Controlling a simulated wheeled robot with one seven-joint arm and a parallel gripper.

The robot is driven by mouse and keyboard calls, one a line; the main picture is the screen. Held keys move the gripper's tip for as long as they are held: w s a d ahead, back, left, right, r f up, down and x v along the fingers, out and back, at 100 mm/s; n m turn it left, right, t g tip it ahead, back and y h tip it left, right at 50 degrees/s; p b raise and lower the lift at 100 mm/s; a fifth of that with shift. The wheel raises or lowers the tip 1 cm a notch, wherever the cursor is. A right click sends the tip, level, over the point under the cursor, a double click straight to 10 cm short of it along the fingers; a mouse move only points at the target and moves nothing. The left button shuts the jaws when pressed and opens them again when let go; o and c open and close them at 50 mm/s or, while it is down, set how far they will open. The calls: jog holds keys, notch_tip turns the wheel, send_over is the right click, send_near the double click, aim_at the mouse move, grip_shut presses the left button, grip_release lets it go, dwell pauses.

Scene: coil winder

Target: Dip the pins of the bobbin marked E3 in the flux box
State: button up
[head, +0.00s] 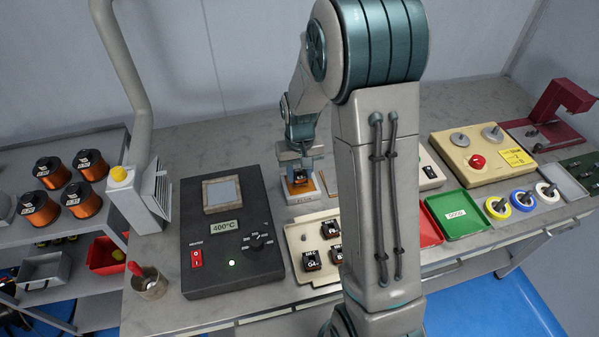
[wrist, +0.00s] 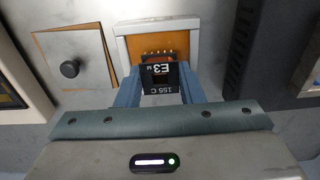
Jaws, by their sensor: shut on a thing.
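My gripper (wrist: 158,92) is shut on the bobbin marked E3 (wrist: 160,76), a dark block whose label also reads 155 C. A row of several small pins shows along its far edge in the wrist view. The bobbin is over the flux box (wrist: 193,28), a pale open box with an orange inside. Whether the pins touch the orange surface I cannot tell. In the head view my gripper (head: 300,163) is at the flux box (head: 304,198), behind the bobbin tray; the bobbin shows as a small dark shape.
A solder pot unit (head: 228,262) reading 400°C stands left of the flux box. A cream tray (head: 294,240) with several dark bobbins lies in front. A knobbed plate (wrist: 92,42) lies beside the box. A red tray (head: 428,228) and green tray (head: 460,224) stand right.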

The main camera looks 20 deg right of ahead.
jog(key=shift+r+p, duration=1.25)
jog(key=shift+r, duration=0.85)
